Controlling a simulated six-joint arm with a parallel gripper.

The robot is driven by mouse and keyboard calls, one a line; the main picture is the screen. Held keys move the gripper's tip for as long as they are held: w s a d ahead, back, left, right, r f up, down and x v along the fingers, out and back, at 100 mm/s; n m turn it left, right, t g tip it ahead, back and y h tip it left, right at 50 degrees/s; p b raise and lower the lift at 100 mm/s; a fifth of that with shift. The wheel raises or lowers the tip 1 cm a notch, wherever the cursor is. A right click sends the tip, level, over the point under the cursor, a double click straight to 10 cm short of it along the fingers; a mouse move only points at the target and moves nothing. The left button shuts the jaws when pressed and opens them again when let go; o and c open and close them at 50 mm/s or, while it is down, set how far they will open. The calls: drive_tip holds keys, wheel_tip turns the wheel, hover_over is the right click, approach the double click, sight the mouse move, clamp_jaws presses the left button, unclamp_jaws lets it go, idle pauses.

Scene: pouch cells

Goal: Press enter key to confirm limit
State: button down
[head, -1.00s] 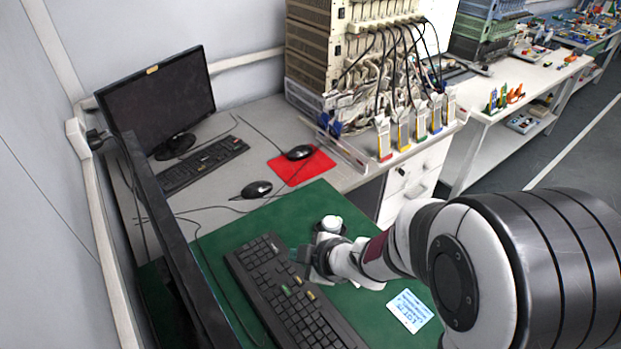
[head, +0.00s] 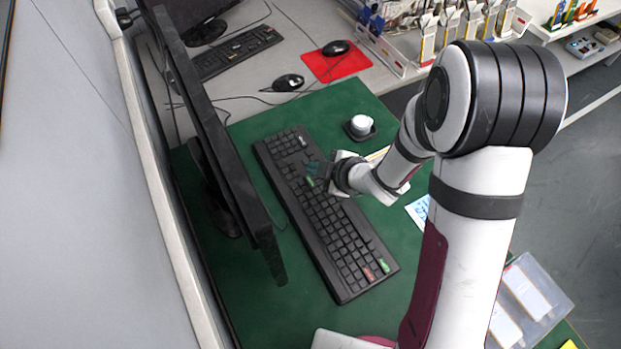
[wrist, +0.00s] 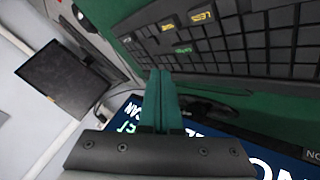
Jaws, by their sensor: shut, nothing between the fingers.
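A long black keyboard (head: 325,215) lies on the green mat, with a few coloured keys. A red-marked key (head: 368,273) and a green-marked key (head: 384,266) are at its near end. Another green-marked key (head: 310,182) is beside my gripper (head: 314,170), which is over the keyboard's upper part. In the wrist view the gripper's green fingers (wrist: 161,76) are together and empty, tips toward the keyboard's edge (wrist: 230,45). A green-labelled key (wrist: 183,50) and yellow-labelled keys show above them. I cannot tell which key is enter, nor whether the fingertips touch one.
A white round button on a dark base (head: 361,124) stands right of the keyboard. A monitor (head: 215,150) edges the mat's left side. A mouse (head: 288,82) and red pad (head: 338,66) lie behind. A clear tray (head: 535,300) is at lower right. The mat (head: 270,310) is bare near the front.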

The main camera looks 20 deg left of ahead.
sight(307, 176)
drive_tip(key=shift+f, duration=1.25)
idle(1.1)
drive_tip(key=shift+f, duration=0.4)
drive_tip(key=shift+f, duration=0.4)
idle(0.4)
drive_tip(key=shift+r, duration=0.85)
drive_tip(key=shift+r, duration=2.5)
